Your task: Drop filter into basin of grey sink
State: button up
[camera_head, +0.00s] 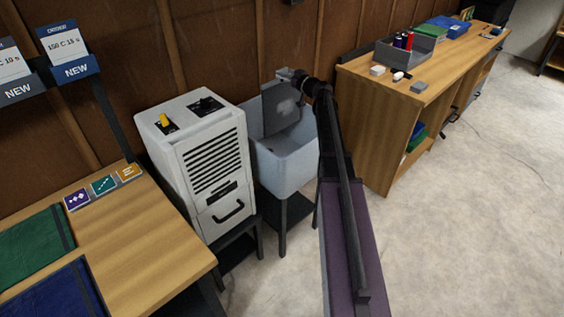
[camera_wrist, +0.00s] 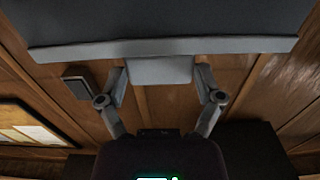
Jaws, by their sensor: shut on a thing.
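The filter (camera_head: 278,105) is a flat dark grey panel. It hangs upright over the grey sink (camera_head: 285,168), and its lower part is in front of or within the opening; I cannot tell how deep it reaches. My gripper (camera_head: 292,76) is above the sink, shut on the filter's light tab. In the wrist view the filter (camera_wrist: 165,25) fills the top, with its pale edge and tab between the fingers of my gripper (camera_wrist: 160,72). Part of the basin is hidden behind the filter and my arm.
A white dehumidifier (camera_head: 205,160) stands close to the sink's left. A wooden workbench (camera_head: 370,130) with a grey tray (camera_head: 405,52) stands to the right. A wooden table (camera_head: 150,240) is at front left. The wood wall is close behind the sink; floor at right is clear.

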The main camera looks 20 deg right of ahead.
aim_at(283, 88)
jog(key=shift+f, duration=0.2)
jog(key=shift+f+b, duration=2.85)
jog(key=shift+b, duration=0.2)
jog(key=o, duration=0.8)
